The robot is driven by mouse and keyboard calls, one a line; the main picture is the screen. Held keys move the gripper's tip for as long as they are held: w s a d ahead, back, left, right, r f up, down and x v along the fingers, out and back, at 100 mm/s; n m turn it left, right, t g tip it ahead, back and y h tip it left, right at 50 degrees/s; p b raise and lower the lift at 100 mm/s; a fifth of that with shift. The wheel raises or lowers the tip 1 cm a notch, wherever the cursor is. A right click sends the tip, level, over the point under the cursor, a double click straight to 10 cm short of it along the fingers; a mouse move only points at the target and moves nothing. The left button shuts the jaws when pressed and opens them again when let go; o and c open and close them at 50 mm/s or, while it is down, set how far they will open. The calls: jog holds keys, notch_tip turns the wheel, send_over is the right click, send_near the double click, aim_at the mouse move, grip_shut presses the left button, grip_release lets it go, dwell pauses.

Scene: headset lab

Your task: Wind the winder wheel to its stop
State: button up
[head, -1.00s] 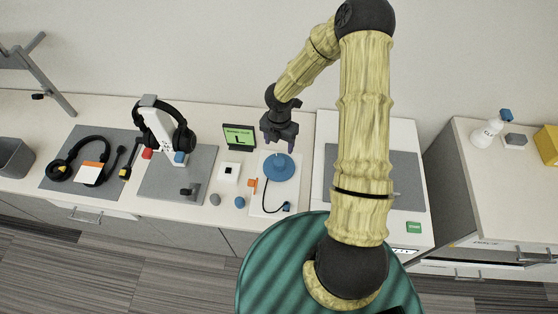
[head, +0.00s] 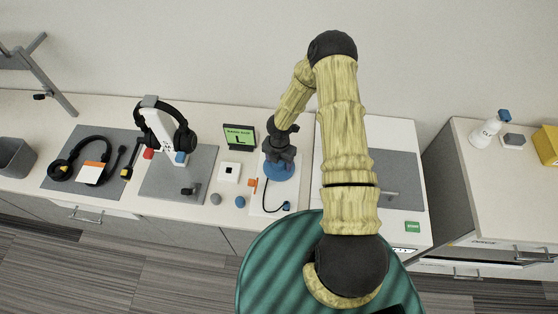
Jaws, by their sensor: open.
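The blue winder wheel (head: 280,173) lies on a pale base plate (head: 259,207) on the bench, just left of the white cabinet. A black cable runs from the wheel side to a small dark blue plug (head: 286,206) at the front of the plate. My gripper (head: 280,161) is open and sits low over the wheel, covering its far part and middle. Whether the fingers touch the wheel is too small to tell. An orange piece (head: 252,184) is at the plate's left edge.
A white square block (head: 229,172), a grey knob (head: 215,199) and a blue knob (head: 240,202) are left of the wheel. A green-screened sign (head: 240,137) stands behind. Headphones on a stand (head: 160,130) are further left. The white cabinet (head: 318,150) is close on the right.

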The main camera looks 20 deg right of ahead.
jog(key=c, duration=1)
jog(key=shift+o, duration=0.2)
jog(key=shift+m+b, duration=0.4)
jog(key=m+b, duration=0.2)
jog(key=shift+w+f+m, duration=0.1)
jog(key=shift+m, duration=0.2)
jog(key=m+b, duration=0.2)
jog(key=m, duration=0.2)
jog(key=m+b, duration=0.3)
jog(key=m, duration=0.4)
jog(key=shift+m, duration=0.3)
jog(key=m+b, duration=0.1)
jog(key=m, duration=0.2)
jog(key=shift+w+m+b, duration=0.1)
jog(key=shift+m+b, duration=0.25)
jog(key=shift+m, duration=0.05)
jog(key=shift+r+m+b, duration=0.2)
jog(key=shift+m+b, duration=0.3)
jog(key=shift+m, duration=1)
